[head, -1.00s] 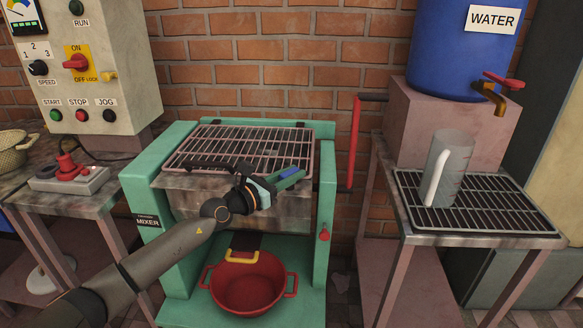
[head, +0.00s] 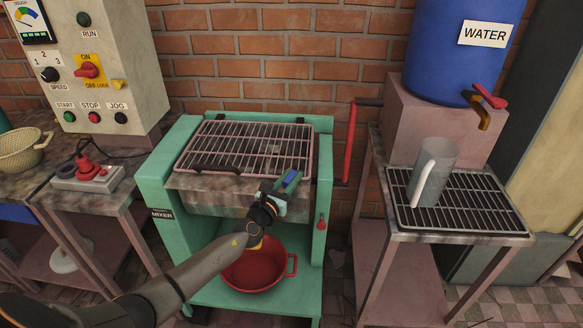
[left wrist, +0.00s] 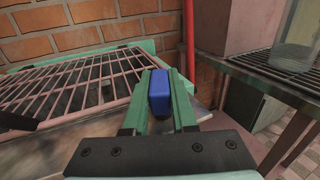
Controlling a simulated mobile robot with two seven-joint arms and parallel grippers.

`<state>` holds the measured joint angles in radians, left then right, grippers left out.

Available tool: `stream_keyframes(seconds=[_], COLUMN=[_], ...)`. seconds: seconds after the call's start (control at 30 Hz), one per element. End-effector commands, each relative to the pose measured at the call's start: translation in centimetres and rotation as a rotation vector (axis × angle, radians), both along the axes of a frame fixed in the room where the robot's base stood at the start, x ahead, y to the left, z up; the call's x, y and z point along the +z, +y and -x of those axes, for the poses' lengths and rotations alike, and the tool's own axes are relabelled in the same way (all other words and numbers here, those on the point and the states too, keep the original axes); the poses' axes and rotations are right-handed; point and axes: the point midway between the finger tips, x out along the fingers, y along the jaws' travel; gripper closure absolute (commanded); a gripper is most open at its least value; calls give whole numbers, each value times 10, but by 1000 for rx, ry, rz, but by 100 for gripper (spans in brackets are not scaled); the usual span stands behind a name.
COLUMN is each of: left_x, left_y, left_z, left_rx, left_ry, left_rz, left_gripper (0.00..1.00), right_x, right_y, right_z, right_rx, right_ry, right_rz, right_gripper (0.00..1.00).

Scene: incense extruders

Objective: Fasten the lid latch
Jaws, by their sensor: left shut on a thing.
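The grated lid (head: 247,147) lies flat over the top of the green mixer (head: 160,185), with a dark handle (head: 215,169) along its front edge. A blue latch piece (head: 291,176) is at the lid's front right corner. My left gripper (head: 288,182) is at that corner, shut on the blue piece. In the left wrist view the blue piece (left wrist: 160,93) sits between the two green fingers, beside the right edge of the lid (left wrist: 85,85). The lower part of the latch is hidden by the gripper. My right gripper is not in view.
A red crank handle (head: 349,145) stands at the mixer's right side. A red knob (head: 321,221) is on the right front post. A red pot (head: 255,270) stands below. To the right, a jug (head: 434,172) stands on a rack beside the water barrel (head: 450,50).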

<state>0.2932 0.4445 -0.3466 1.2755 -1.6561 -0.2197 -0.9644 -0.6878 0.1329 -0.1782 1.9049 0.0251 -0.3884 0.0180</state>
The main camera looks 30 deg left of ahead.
Motion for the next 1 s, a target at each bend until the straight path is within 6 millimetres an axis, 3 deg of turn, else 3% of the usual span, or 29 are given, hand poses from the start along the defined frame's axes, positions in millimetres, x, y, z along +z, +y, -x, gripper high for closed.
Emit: stream_keyframes(seconds=[0.03,0.3,0.6,1.0], left_x=[6,4,2,2], left_y=[-1,-1,1,3], left_z=[-1,-1,-1,-1], left_rx=[24,184,340,398], left_ry=[0,0,-3,-6], left_rz=[4,5,3,1], left_gripper=[100,100,100,100], right_x=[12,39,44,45], right_y=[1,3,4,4], right_z=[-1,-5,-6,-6], right_rx=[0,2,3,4], right_ry=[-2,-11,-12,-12], right_rz=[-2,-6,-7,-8], right_gripper=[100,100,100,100])
